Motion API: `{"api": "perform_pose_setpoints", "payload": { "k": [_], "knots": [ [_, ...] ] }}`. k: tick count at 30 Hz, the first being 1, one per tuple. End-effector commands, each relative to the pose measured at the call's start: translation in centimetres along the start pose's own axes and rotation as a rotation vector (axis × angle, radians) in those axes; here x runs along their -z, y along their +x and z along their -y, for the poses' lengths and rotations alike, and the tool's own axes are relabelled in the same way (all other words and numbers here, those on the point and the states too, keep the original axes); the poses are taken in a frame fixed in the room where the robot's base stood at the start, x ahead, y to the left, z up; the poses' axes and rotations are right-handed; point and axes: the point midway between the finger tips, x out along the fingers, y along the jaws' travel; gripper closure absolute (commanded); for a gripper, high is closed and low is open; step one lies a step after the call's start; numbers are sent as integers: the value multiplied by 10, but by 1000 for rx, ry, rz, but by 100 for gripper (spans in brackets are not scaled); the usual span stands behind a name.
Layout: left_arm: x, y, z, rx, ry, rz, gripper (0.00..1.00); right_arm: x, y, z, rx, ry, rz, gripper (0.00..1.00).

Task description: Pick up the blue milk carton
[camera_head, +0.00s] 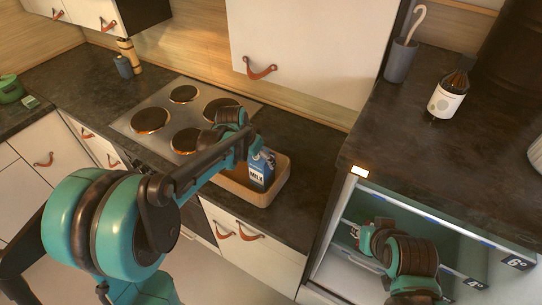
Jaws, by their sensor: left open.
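The blue milk carton (262,172), with a white "MILK" label, stands upright in a tan tray (273,192) on the dark counter right of the stove. My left arm reaches in from the left, and my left gripper (251,147) is open above and beside the carton's top left side. Whether its fingers touch the carton cannot be told; the arm hides part of the carton and tray. My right gripper (362,236) is low at the right, by the open glass-shelved cabinet, and its fingers are not clear.
The stove (185,118) with several burners lies left of the tray. A white upper cabinet (310,45) hangs behind. On the higher right counter stand a grey cup (400,62) and a white-labelled container (446,98). Bare counter lies in front of them.

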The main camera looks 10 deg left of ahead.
Motion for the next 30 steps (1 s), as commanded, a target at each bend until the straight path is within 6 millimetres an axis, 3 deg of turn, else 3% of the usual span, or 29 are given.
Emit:
{"api": "perform_pose_setpoints", "payload": {
  "k": [11, 18, 26, 30],
  "knots": [
    [-3, 39, 1, -1, 2, 1, 16, -7, 10, 0, 0, 0, 0, 71],
    [-7, 75, 2, 0, 3, 1, 16, -14, 19, 0, 0, 0, 0, 71],
    [-6, 78, 2, 0, 2, 1, 16, -14, 19, 0, 0, 0, 0, 71],
    [-6, 78, 2, 0, 2, 1, 52, -14, 18, 0, 0, 0, 0, 71]
  ]
}}
